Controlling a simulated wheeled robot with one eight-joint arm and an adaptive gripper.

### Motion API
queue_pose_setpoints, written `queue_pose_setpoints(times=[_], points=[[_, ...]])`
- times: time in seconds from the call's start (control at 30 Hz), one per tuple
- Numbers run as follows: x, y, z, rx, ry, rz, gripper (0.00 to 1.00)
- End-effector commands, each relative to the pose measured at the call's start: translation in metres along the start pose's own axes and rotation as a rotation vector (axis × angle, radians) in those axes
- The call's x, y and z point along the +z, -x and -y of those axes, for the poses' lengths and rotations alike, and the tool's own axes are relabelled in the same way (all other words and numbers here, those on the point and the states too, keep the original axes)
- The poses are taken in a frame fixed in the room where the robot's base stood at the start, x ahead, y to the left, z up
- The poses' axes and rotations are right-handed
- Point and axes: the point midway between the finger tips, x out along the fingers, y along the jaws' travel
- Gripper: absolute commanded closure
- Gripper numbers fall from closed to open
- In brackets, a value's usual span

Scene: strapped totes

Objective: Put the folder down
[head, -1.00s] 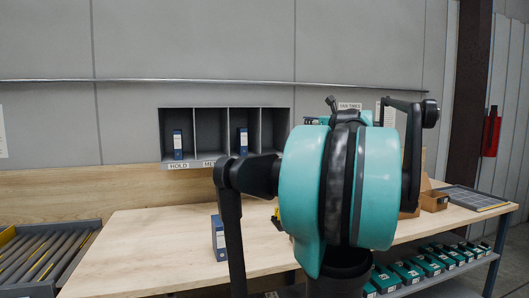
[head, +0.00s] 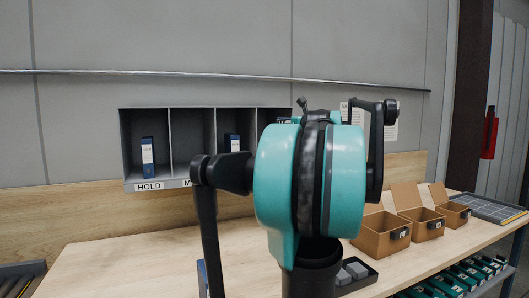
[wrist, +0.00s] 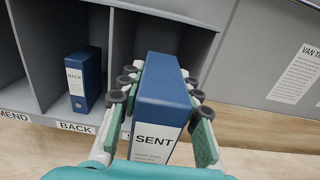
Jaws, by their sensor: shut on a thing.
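My gripper (wrist: 160,104) is shut on a blue folder (wrist: 163,82) with a white label reading SENT, its fingers along both sides. The folder is upright at the mouth of the rightmost compartment (wrist: 196,42) of a grey rack. I cannot tell how far in it reaches, and it covers most of the label on that compartment's lip. Left of it, a blue folder marked BACK (wrist: 86,78) stands in the compartment labelled BACK. In the head view my arm hides the held folder and the rack's right end; the rack (head: 158,186) shows left of it.
A blue folder (head: 148,156) stands in the HOLD compartment. Another blue binder (head: 202,278) is on the table (head: 120,262), partly behind my arm. Open cardboard boxes (head: 382,236) and a dark tray (head: 356,280) are at right. The table's left is clear.

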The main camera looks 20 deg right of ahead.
Motion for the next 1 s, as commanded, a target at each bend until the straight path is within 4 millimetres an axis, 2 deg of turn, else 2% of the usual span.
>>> queue_pose_setpoints(times=[0.4, 0.73, 0.8, 0.9, 1.0], points=[[0.0, -0.103, -0.002, 0.003, 0.0, 0.0, 1.0], [0.0, -0.177, -0.001, 0.002, 0.0, 0.0, 1.0], [-0.005, -0.184, -0.001, 0.001, 0.0, 0.0, 1.0], [-0.021, -0.181, 0.0, 0.0, 0.0, 0.0, 1.0], [-0.029, -0.181, 0.0, 0.0, 0.0, 0.0, 1.0]])
